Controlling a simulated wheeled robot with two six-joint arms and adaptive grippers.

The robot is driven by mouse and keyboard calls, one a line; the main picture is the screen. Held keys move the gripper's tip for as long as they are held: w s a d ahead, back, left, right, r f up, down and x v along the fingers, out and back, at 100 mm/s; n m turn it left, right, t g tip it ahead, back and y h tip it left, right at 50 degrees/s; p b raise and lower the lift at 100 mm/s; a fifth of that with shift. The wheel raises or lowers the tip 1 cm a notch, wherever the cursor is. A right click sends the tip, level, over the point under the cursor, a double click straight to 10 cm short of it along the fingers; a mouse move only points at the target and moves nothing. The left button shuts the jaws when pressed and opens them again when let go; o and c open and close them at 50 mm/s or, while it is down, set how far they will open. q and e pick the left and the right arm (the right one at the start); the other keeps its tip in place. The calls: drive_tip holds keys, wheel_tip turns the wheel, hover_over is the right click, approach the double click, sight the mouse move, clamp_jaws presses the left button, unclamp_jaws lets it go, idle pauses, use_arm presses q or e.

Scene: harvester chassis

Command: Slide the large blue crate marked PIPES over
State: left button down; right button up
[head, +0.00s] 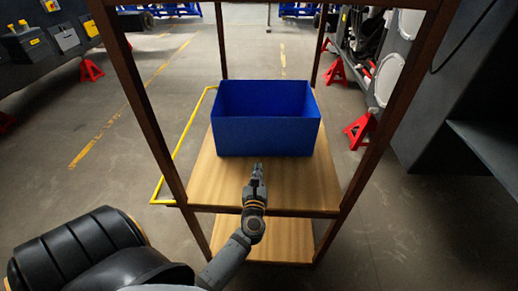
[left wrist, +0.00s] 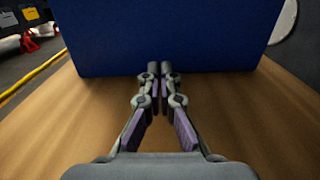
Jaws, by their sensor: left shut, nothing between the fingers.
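A large open blue crate (head: 266,136) stands upright on the upper wooden shelf (head: 300,184) of a dark-framed rack. No PIPES marking shows on the sides I see. My left gripper (head: 258,167) is shut and empty, low over the shelf in front of the crate's near side. In the left wrist view the closed fingertips (left wrist: 160,68) point at the blue wall of the crate (left wrist: 180,35), at or very near its lower edge. I cannot tell whether they touch it. My right gripper is not in view.
Dark rack posts (head: 133,97) stand left and right of the shelf. A lower shelf (head: 285,238) lies beneath. A yellow rail (head: 174,155) runs along the left. Red jack stands (head: 360,130) and machinery stand at the right. Bare shelf lies in front of the crate.

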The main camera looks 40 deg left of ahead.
sight(259, 144)
use_arm(q)
drive_tip(key=x, duration=1)
drive_tip(key=shift+p, duration=0.4)
